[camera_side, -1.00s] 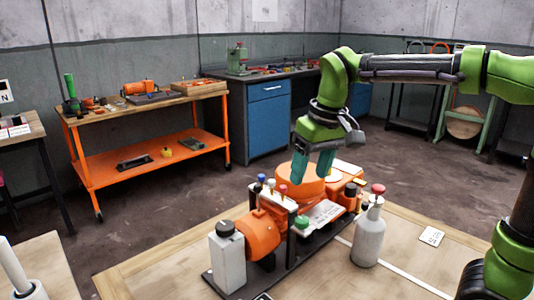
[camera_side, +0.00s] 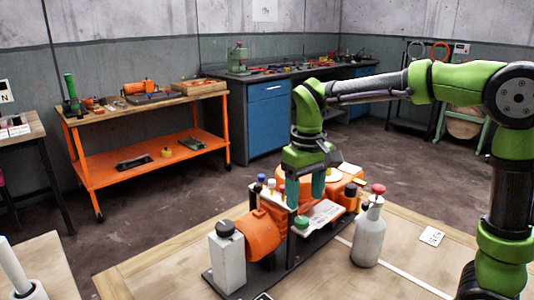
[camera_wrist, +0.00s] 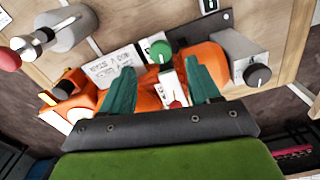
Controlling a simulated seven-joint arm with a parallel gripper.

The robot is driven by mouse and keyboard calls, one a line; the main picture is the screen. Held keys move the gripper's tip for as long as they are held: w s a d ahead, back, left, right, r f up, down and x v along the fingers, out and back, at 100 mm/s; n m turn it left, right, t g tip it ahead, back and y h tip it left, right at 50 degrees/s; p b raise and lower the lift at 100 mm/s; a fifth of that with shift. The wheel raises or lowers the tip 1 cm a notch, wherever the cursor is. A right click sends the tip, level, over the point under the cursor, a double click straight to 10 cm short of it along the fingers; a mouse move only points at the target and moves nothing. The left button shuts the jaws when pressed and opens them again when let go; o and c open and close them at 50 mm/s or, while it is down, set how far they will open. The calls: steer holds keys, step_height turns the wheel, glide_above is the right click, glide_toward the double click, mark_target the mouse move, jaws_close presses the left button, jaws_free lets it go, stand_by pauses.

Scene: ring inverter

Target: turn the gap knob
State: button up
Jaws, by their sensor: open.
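The machine is an orange ring-shaped unit on a dark base plate (camera_side: 292,268), with several knobs; no gap label is readable. A black knob (camera_side: 226,227) sits on a light grey box (camera_side: 227,262) at the front left, and also shows in the wrist view (camera_wrist: 257,76). A green knob (camera_side: 301,222) stands near the white lettered plate; it also shows in the wrist view (camera_wrist: 160,51). A small red-topped knob (camera_wrist: 175,104) is on a white bracket. My gripper (camera_side: 305,203) is open and points down over the bracket area. In the wrist view its fingers (camera_wrist: 160,65) straddle the bracket, with the green knob beyond.
A grey bottle (camera_side: 368,235) with a red cap stands on the wooden table (camera_side: 400,270), right of the machine. A white card (camera_side: 431,236) lies farther right. An orange cart (camera_side: 150,160) and a blue cabinet (camera_side: 270,120) stand in the background.

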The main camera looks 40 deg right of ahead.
mark_target(302, 220)
step_height(302, 220, down, 6)
steer(key=shift+f, duration=0.1)
steer(key=shift+c, duration=0.2)
steer(key=c, duration=1)
steer(key=shift+m, duration=1.5)
steer(key=o, duration=1)
steer(key=shift+o, duration=0.2)
step_height(302, 220, up, 17)
